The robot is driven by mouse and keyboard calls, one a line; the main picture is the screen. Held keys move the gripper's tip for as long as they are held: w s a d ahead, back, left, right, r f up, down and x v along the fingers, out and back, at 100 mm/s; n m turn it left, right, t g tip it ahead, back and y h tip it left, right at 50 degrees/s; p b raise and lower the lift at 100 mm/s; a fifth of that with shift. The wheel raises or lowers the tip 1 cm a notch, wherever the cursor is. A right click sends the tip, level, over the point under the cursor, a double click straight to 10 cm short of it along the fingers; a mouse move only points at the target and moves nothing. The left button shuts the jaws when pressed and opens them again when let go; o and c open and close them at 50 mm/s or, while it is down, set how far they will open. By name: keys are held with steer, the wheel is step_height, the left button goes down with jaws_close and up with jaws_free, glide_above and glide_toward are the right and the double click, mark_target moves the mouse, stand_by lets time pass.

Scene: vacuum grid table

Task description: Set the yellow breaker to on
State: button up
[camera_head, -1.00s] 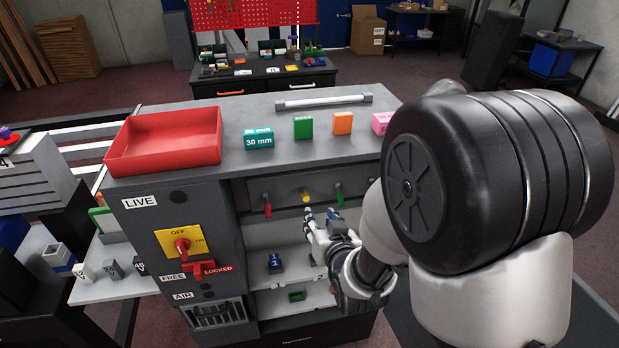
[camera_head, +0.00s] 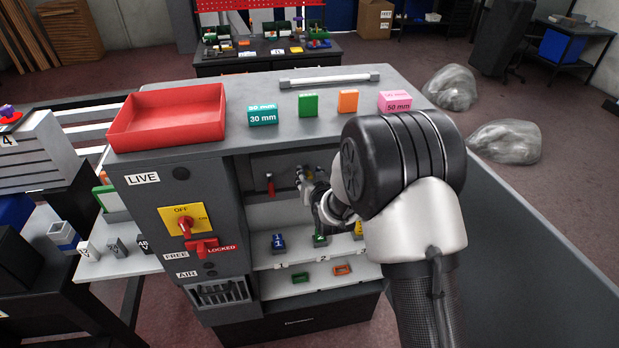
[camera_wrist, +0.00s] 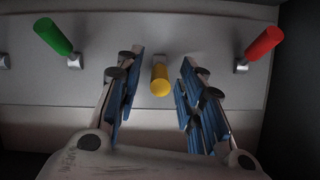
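The yellow breaker (camera_wrist: 160,80) is a short round lever on the back panel. In the wrist view it stands between the two blue-padded fingers of my gripper (camera_wrist: 157,90), with a gap on each side. My gripper is open and not visibly touching it. The yellow lever points a different way from the green lever (camera_wrist: 53,37) and red lever (camera_wrist: 264,43) beside it. In the head view my gripper (camera_head: 303,176) is inside the cabinet recess, right of the red lever (camera_head: 270,184), and largely hides the yellow breaker.
The cabinet top overhangs the recess and holds a red tray (camera_head: 168,141) and several coloured blocks. Below the levers, a shelf (camera_head: 262,262) carries small blocks. The cabinet's left face has a yellow-and-red isolator switch (camera_head: 184,222).

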steer(key=shift+w+f, duration=0.1)
steer(key=shift+w, duration=0.1)
jaws_close()
stand_by(0.4)
stand_by(0.3)
